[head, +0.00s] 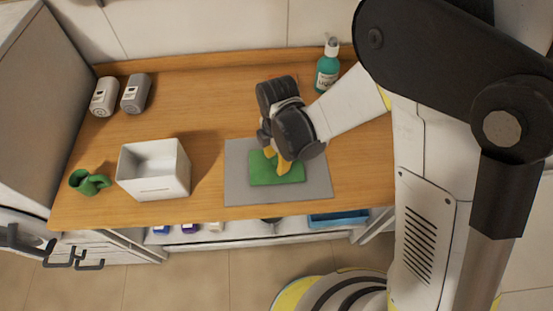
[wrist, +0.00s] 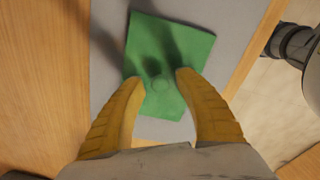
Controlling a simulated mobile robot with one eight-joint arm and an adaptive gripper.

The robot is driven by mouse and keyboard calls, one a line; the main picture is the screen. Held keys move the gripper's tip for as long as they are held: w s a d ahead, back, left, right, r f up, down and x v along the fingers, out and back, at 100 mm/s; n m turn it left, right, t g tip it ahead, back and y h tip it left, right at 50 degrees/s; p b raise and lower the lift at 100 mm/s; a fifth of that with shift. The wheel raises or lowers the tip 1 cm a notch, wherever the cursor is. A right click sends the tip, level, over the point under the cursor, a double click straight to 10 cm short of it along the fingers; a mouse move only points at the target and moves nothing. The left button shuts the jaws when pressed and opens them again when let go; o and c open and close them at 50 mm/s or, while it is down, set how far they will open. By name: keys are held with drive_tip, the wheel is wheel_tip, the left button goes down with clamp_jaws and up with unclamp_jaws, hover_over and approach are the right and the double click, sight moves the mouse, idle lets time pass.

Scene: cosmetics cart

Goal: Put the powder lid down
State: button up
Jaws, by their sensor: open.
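A flat green square (head: 288,178) lies on the grey mat (head: 318,187) on the wooden top; it also shows in the wrist view (wrist: 201,52). A faint green round outline (wrist: 160,84) shows on the square, between my fingertips in the picture. It may be the powder lid, but its colour blends in and I cannot tell. My gripper (head: 277,159) points down over the square, its yellow fingers spread with nothing held between them, as the wrist view also shows (wrist: 160,77). Finger shadows fall on the square; I cannot tell whether the tips touch it.
A white open box (head: 154,186) and a green mug (head: 89,182) stand to the left. Two canisters, one white (head: 105,95) and one grey (head: 136,92), are at the back left. A teal bottle (head: 327,70) stands behind my arm. Wood between box and mat is clear.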

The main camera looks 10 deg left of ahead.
sight(277, 160)
wheel_tip(277, 160, up, 12)
drive_tip(key=p, duration=0.3)
drive_tip(key=s+d+r+m+t, duration=0.2)
drive_tip(key=d+r+m, duration=0.2)
drive_tip(key=d+m, duration=0.4)
drive_tip(key=s+d+r+m+t, duration=0.1)
drive_tip(key=d+r+m+t, duration=0.2)
drive_tip(key=d+m, duration=0.6)
drive_tip(key=s+d+r+m+t, duration=0.2)
drive_tip(key=d+r+m, duration=0.5)
drive_tip(key=d+m, duration=0.1)
drive_tip(key=shift+s+d+m, duration=0.3)
drive_tip(key=shift+m, duration=0.1)
drive_tip(key=shift+f, duration=0.1)
